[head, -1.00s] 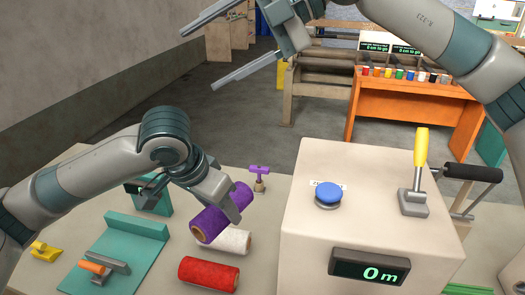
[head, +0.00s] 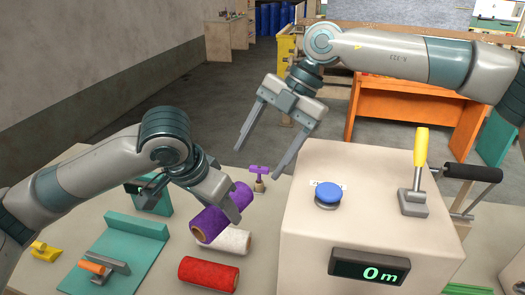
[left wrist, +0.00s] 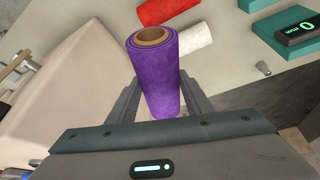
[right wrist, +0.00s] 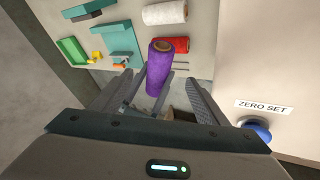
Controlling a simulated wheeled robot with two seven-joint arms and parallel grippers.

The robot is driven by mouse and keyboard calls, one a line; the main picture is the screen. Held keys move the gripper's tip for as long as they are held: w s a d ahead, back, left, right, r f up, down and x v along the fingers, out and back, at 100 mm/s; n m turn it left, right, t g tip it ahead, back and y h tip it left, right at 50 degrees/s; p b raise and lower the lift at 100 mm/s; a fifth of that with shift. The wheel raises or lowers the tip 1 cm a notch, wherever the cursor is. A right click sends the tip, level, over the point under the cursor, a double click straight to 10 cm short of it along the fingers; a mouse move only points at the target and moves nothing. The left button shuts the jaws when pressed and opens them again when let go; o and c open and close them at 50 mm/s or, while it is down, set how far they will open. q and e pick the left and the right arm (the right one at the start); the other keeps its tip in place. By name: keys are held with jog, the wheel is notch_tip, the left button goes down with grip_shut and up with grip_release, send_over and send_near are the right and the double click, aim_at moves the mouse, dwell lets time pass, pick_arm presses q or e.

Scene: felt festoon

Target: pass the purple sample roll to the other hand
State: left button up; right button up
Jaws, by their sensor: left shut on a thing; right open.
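The purple sample roll (head: 223,213) is held by my left gripper (head: 228,200) above the table, beside the white roll. In the left wrist view the purple roll (left wrist: 155,75) stands between the two fingers, its brown core facing up. My right gripper (head: 262,150) is open and empty, its fingers pointing down, above and to the right of the purple roll and apart from it in the head view. In the right wrist view the purple roll (right wrist: 160,68) shows beyond and between the open fingers.
A white roll (head: 232,241) and a red roll (head: 208,274) lie on the table below the purple roll. A beige machine box (head: 360,225) with a blue button (head: 328,194) and a yellow-handled lever (head: 420,150) stands at the right. A purple-topped peg (head: 259,175) stands behind the roll.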

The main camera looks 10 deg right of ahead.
aim_at(239, 191)
jog(key=shift+a+f, duration=0.1)
jog(key=shift+f, duration=0.05)
jog(key=x, duration=1.1)
jog(key=shift+s+a+f, duration=0.1)
jog(key=shift+f, duration=0.2)
jog(key=c, duration=1.4)
pick_arm(q)
jog(key=o, duration=1.4)
jog(key=shift+c, duration=0.2)
pick_arm(e)
jog(key=shift+o, duration=0.2)
pick_arm(q)
jog(key=shift+r, duration=0.2)
jog(key=v, duration=1.1)
jog(key=shift+s+a+r, duration=0.1)
jog(key=shift+a+r, duration=0.1)
jog(key=shift+r, duration=0.1)
